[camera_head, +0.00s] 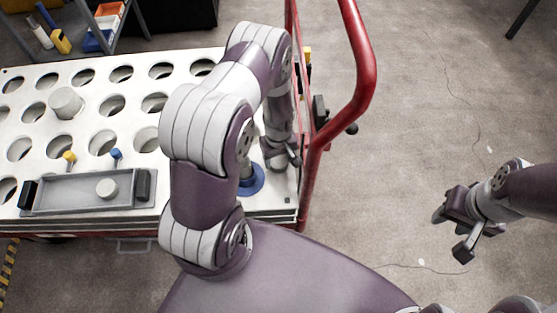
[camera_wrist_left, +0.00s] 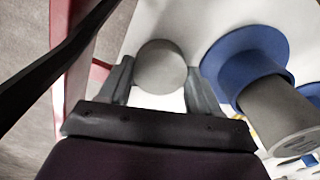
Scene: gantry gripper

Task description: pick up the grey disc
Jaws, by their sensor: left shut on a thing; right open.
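In the left wrist view a round grey disc (camera_wrist_left: 160,66) sits between the two fingers of my left gripper (camera_wrist_left: 160,88), which is shut on it. In the head view my left gripper (camera_head: 283,155) is low over the right end of the white table, beside the red rail; the disc cannot be made out there. My right gripper (camera_head: 453,230) is open and empty, out over the bare floor on the right.
A blue flanged part (camera_head: 252,181) with a grey cylinder stands close beside the left gripper. The white table (camera_head: 130,214) has rows of holes, a grey cylinder (camera_head: 66,102) and a grey tray (camera_head: 80,194) holding a small round piece. A red rail (camera_head: 349,100) rises at the table's right end.

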